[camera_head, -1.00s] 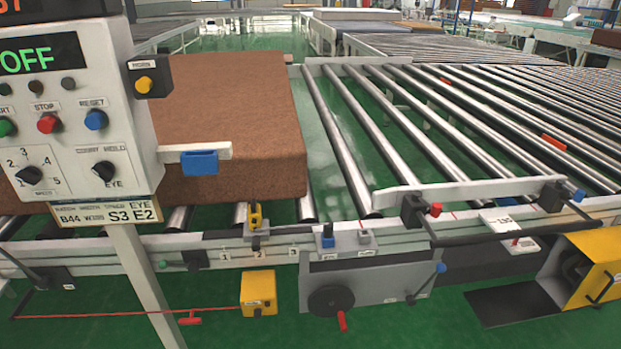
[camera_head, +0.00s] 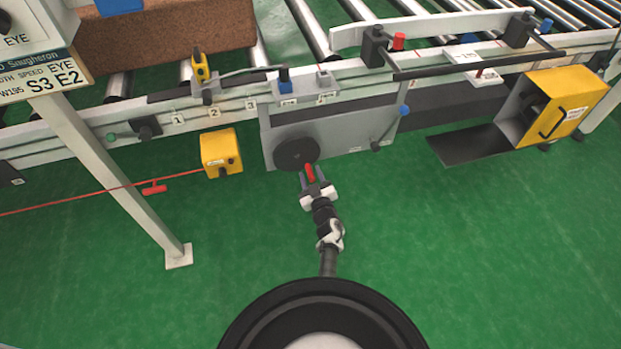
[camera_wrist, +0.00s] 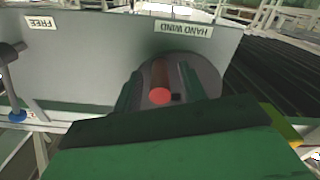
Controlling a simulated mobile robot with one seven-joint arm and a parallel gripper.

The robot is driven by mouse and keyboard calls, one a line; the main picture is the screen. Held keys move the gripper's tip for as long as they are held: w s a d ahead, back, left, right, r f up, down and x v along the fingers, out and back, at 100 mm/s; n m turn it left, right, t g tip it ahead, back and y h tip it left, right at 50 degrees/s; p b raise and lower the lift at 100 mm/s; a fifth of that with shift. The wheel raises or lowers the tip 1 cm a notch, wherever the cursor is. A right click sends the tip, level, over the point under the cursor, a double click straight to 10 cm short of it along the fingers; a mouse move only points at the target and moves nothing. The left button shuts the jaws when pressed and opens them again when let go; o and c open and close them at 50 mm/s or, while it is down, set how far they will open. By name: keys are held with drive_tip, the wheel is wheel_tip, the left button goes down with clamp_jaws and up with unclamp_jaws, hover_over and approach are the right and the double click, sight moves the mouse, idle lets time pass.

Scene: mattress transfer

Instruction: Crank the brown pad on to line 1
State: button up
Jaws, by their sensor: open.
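The brown pad (camera_head: 165,32) lies on the rollers at the upper left of the head view, only partly in frame. The numbered marks 1 (camera_head: 177,119), 2 and 3 run along the front rail. The dark hand wheel (camera_head: 296,153) with its red crank handle (camera_head: 310,172) is on the grey box below the rail. My gripper (camera_head: 312,180) is open, with its fingers around or beside the red handle. In the wrist view the red handle (camera_wrist: 160,96) shows between the fingers, in front of the wheel beside the HAND WIND label (camera_wrist: 183,29). Finger contact is hard to tell.
A blue-knobbed lever (camera_head: 403,112) is on the right of the grey box (camera_head: 345,132). A yellow box (camera_head: 221,152) hangs left of it, with a red cord (camera_head: 100,201). A larger yellow housing (camera_head: 560,98) stands right. The green floor is clear around my arm.

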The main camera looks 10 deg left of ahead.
drive_tip(key=shift+w+a, duration=0.15)
drive_tip(key=shift+w, duration=0.25)
clamp_jaws()
drive_tip(key=shift+a, duration=0.1)
